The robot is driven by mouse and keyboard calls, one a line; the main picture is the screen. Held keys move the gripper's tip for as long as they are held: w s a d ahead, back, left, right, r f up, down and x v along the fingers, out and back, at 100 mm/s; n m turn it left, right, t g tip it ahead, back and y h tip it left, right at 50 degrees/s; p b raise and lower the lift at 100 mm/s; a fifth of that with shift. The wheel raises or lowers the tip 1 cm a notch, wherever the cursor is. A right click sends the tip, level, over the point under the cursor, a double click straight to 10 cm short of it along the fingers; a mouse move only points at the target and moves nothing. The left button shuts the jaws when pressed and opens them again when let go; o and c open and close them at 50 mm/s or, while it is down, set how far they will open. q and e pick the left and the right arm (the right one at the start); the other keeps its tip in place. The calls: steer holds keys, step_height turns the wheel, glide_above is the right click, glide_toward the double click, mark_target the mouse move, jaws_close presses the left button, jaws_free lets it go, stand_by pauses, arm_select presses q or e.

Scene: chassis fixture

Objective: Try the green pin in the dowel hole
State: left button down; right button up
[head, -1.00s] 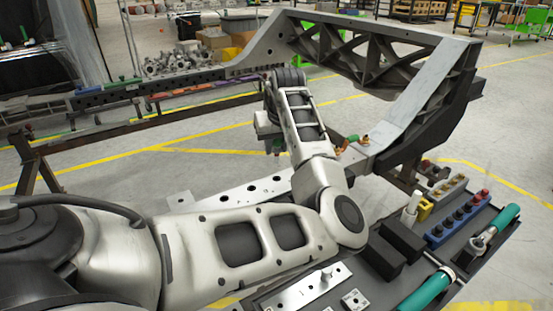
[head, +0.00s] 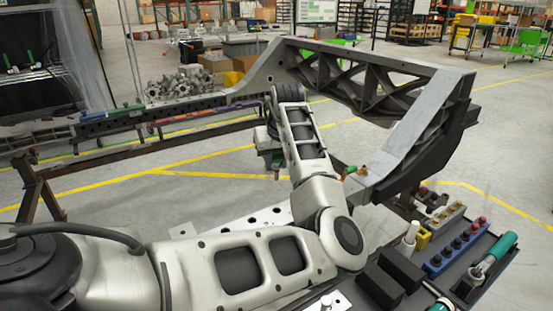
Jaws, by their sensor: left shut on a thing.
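My left arm reaches in from the left. Its gripper (head: 275,164) hangs at the far end of the forearm, mostly hidden behind it. It is shut on a small piece with green and red showing at its tip; I take this to be the green pin (head: 277,174), though it is too small to be sure. The pin is in front of the chassis frame (head: 425,105). A pale plate with several holes (head: 262,219) lies below, partly covered by my arm. I cannot tell which hole is the dowel hole, or whether the pin touches anything. My right gripper is not in view.
Another green piece (head: 350,170) and a brass-coloured piece (head: 362,171) sit at the chassis foot. A dark tray at lower right holds a blue block (head: 457,251), black blocks (head: 393,277) and a green-handled tool (head: 497,251). A brown stand (head: 38,190) is at left.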

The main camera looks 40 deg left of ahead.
arm_select(q)
steer(key=shift+r+p, duration=1.5)
steer(key=shift+p, duration=0.15)
steer(key=shift+r+p, duration=0.45)
steer(key=shift+p, duration=0.2)
steer(key=shift+r, duration=0.1)
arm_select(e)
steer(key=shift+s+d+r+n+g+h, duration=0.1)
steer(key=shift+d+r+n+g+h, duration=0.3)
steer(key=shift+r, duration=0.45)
